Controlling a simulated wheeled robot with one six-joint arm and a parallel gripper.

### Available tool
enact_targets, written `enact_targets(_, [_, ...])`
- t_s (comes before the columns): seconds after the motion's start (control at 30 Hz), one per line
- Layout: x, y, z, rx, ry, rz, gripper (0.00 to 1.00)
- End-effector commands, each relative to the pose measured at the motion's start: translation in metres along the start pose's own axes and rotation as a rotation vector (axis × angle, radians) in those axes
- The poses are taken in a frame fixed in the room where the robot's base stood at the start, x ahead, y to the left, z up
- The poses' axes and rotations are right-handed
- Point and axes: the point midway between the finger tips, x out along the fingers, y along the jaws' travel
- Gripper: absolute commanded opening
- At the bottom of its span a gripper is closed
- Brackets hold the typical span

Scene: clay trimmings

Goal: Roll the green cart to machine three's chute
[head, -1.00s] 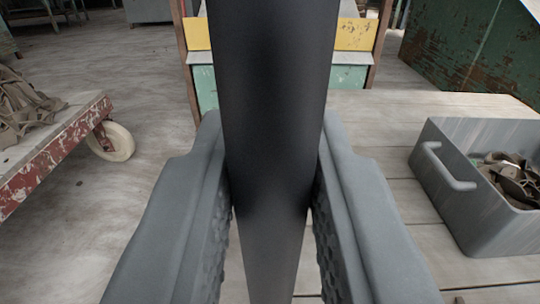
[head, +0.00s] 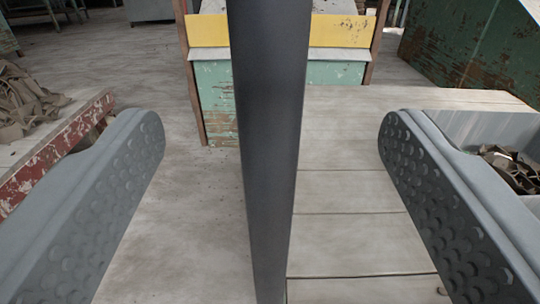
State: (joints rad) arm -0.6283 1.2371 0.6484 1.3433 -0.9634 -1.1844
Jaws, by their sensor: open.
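My gripper (head: 270,125) is open, its two grey studded fingers spread wide apart. A dark upright bar (head: 268,150) stands between the fingers with a clear gap on each side, touching neither. What the bar belongs to is out of view at top and bottom. Straight ahead is a worn green panel (head: 217,105) with a yellow band (head: 215,30) above a pale ledge, between brown posts. No number shows on it, and I cannot tell whether it is the chute. No part in view is clearly the green cart.
A low red-edged cart or platform (head: 45,170) with brown scraps stands at left, partly behind my left finger. Pale planking (head: 350,205) lies at right, with a grey bin (head: 465,125) of scraps on it. A rusty green body (head: 460,55) stands behind. Floor (head: 185,240) left of the bar is clear.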

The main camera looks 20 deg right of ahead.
Motion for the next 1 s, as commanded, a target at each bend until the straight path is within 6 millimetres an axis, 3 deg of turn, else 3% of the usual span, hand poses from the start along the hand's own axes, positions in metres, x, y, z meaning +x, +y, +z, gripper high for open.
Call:
enact_targets(0.7, [-0.059,-0.001,-0.001,-0.001,0.0,-0.001,0.73])
enact_targets(1.0, [-0.066,0.0,0.0,0.0,0.0,0.0,0.73])
